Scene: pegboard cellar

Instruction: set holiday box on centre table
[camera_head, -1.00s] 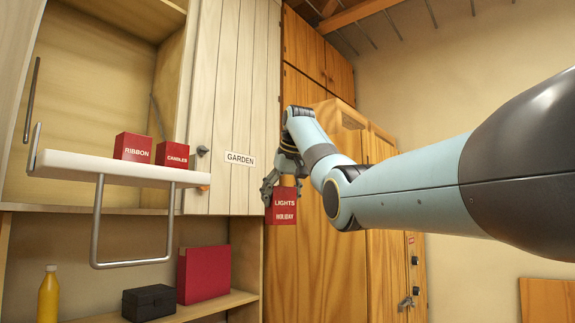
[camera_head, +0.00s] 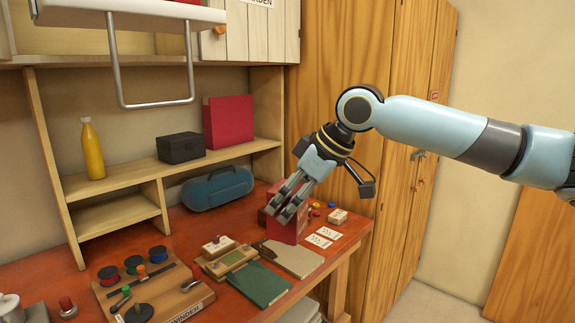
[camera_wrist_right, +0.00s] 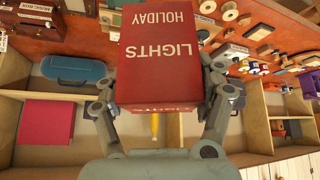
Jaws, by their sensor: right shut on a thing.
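The red holiday box, lettered LIGHTS HOLIDAY, is at the back right of the red-topped table (camera_head: 225,300); in the head view the box (camera_head: 287,232) is partly hidden by my fingers. My right gripper (camera_head: 288,208) is shut on it, reaching down from the right. In the right wrist view the box (camera_wrist_right: 160,60) sits between both fingers, its lettering upside down. I cannot tell whether its underside touches the tabletop. My left gripper is in neither view.
A blue case (camera_head: 217,188) stands left of the box. Small cards (camera_head: 324,237), a white block (camera_head: 338,216), a grey pad (camera_head: 293,259) and a green book (camera_head: 258,284) lie nearby. A wooden shelf (camera_head: 110,180) stands behind; a tall wooden cabinet (camera_head: 340,60) is beyond the table's right.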

